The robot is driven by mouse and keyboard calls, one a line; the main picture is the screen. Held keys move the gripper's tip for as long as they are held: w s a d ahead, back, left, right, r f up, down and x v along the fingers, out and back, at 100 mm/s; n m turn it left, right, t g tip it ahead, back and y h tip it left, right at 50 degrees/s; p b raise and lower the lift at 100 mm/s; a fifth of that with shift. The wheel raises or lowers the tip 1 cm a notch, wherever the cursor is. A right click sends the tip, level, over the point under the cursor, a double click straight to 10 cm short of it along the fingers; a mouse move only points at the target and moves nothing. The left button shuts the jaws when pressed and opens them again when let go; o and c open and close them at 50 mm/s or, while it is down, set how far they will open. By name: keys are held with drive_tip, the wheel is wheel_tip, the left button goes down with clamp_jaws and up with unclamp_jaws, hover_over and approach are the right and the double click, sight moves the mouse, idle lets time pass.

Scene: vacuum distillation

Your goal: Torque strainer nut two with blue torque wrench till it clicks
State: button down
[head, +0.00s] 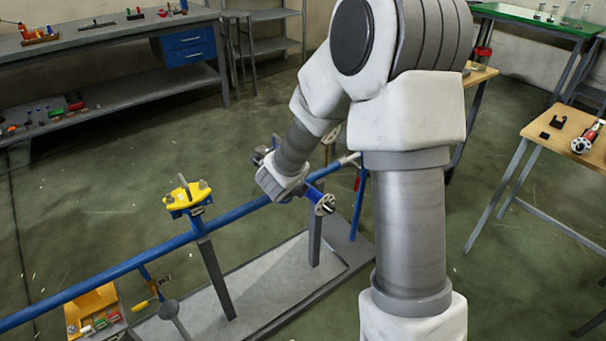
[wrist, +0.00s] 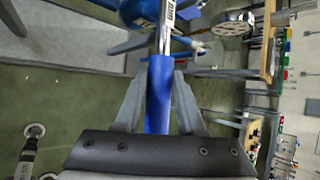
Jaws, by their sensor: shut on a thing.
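My gripper (head: 283,183) is above the blue pipe, right of the yellow strainer cover. In the wrist view, its two fingers (wrist: 158,90) are shut on the blue handle of the torque wrench (wrist: 158,72). The wrench's metal shaft (wrist: 167,28) runs to the top of that view, where its far end is cut off. The yellow strainer cover (head: 180,200) sits on the blue pipe (head: 150,256) and carries a yellow handle and grey nuts (head: 203,185). I cannot tell which is nut two. The wrench is apart from the cover.
A grey post (head: 216,280) carries the pipe above a pale base plate (head: 265,305). A yellow bin (head: 92,300) with small parts stands at lower left. A workbench (head: 110,36) is at the back left, and a wooden table (head: 540,125) is at right. Green floor is open between them.

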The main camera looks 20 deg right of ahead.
drive_tip(key=shift+r, duration=0.15)
drive_tip(key=shift+s+a+m+g+h+p, duration=0.15)
drive_tip(key=shift+a+m+g+h+p, duration=0.2)
drive_tip(key=shift+a+m+p, duration=0.35)
drive_tip(key=shift+s+a+m+g+h+p, duration=0.15)
drive_tip(key=shift+a+m+h+p, duration=0.4)
drive_tip(key=shift+a, duration=0.35)
drive_tip(key=shift+a+m+g+h+p, duration=0.55)
drive_tip(key=shift+a+m+p, duration=0.3)
drive_tip(key=shift+a+p, duration=0.65)
drive_tip(key=shift+a, duration=0.2)
